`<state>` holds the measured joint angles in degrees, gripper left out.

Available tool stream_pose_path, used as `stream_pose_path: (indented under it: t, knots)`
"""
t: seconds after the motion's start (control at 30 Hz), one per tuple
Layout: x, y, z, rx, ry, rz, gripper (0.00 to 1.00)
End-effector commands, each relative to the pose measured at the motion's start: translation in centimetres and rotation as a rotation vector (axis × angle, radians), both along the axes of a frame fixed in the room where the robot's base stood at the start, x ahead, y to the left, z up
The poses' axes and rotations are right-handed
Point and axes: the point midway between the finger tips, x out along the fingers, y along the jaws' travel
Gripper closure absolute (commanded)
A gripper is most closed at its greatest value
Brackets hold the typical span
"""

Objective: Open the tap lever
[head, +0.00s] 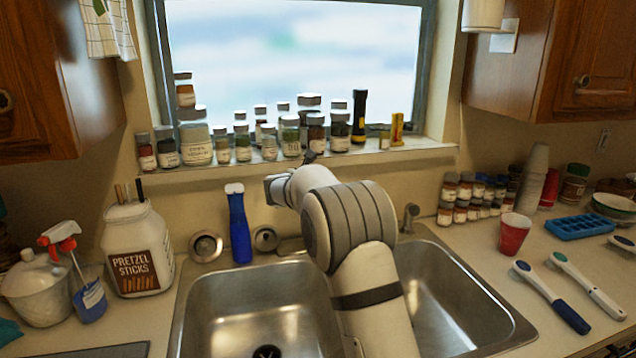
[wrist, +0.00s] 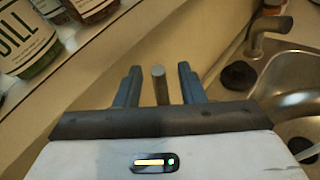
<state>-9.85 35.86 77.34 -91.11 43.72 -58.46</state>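An upright grey rod, which looks like the tap lever (wrist: 159,88), stands between the two fingers of my gripper (wrist: 160,69) in the wrist view. The fingers are open, with a visible gap on each side of the rod. I cannot tell its height relative to the fingertips. In the head view my arm hides the lever and most of the tap, and the fingers cannot be made out clearly.
A double steel sink (head: 258,302) lies below my arm. Spice jars crowd the window sill (head: 228,171) close by; a DILL jar (wrist: 27,45) shows in the wrist view. A blue bottle (head: 239,228) stands left. A metal fitting (wrist: 268,24) is at upper right.

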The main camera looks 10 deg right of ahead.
Motion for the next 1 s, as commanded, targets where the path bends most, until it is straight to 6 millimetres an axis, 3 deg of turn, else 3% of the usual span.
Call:
stream_pose_path:
  t: [0.23,0.63,1.0]
  knots:
    - [-0.8,0.7,0.3,0.001,-0.001,0.002,0.64]
    - [-5.6,4.1,1.9,0.001,-0.001,0.002,0.64]
    - [-6.1,4.4,2.1,0.0,0.0,0.0,0.64]
